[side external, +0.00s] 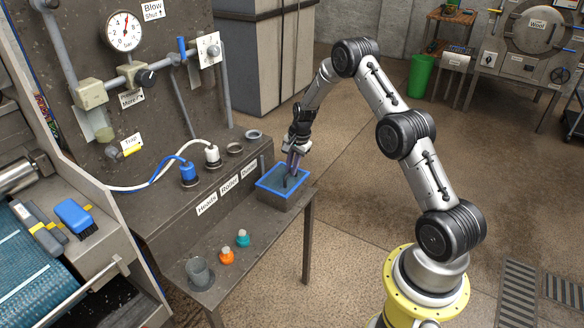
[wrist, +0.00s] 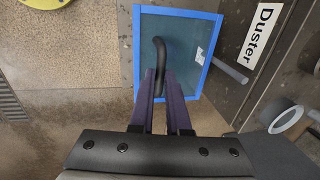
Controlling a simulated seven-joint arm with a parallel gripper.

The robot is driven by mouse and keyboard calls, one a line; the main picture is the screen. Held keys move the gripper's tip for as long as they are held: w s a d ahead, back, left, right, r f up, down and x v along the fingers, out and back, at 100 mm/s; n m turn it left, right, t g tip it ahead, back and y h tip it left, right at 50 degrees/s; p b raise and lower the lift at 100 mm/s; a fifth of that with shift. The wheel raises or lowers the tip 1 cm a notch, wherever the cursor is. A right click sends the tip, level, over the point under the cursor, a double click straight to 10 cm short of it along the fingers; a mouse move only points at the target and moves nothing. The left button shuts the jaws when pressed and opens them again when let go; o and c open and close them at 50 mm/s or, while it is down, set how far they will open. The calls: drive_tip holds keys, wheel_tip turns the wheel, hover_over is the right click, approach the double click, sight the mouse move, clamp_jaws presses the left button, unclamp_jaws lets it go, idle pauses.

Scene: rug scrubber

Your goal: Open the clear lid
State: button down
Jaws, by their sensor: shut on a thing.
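The clear lid (wrist: 180,30) is a see-through panel with a blue frame and a dark curved handle (wrist: 160,62). It lies flat on top of a grey box at the end of the bench, and it also shows in the side external view (side external: 270,183). My gripper (wrist: 160,88) points down over the lid, with its purple fingers shut on the dark handle. The gripper (side external: 291,172) also shows above the lid in the side external view. The fingers hide the lower part of the handle. The lid looks closed.
The bench panel with a "Duster" label (wrist: 262,35) stands beside the box. A blue plug (side external: 188,172) and a white plug (side external: 212,156) sit on the upper ledge.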

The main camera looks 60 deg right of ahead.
sight(256, 150)
drive_tip(key=shift+w+r, duration=0.6)
drive_tip(key=shift+r, duration=0.1)
drive_tip(key=shift+w+a+r, duration=0.1)
drive_tip(key=shift+w+r, duration=0.45)
drive_tip(key=shift+w, duration=1.55)
drive_tip(key=shift+w+d+r, duration=0.1)
drive_tip(key=shift+w+r, duration=0.4)
drive_tip(key=shift+w, duration=1.6)
drive_tip(key=shift+w+a+r, duration=0.1)
drive_tip(key=shift+w+r, duration=0.45)
drive_tip(key=shift+w, duration=1.55)
drive_tip(key=shift+w+r, duration=0.1)
drive_tip(key=c, duration=1.1)
unclamp_jaws()
drive_tip(key=shift+o, duration=1.1)
wheel_tip(256, 150, up, 14)
drive_tip(key=s, duration=0.2)
drive_tip(key=shift+s, duration=0.4)
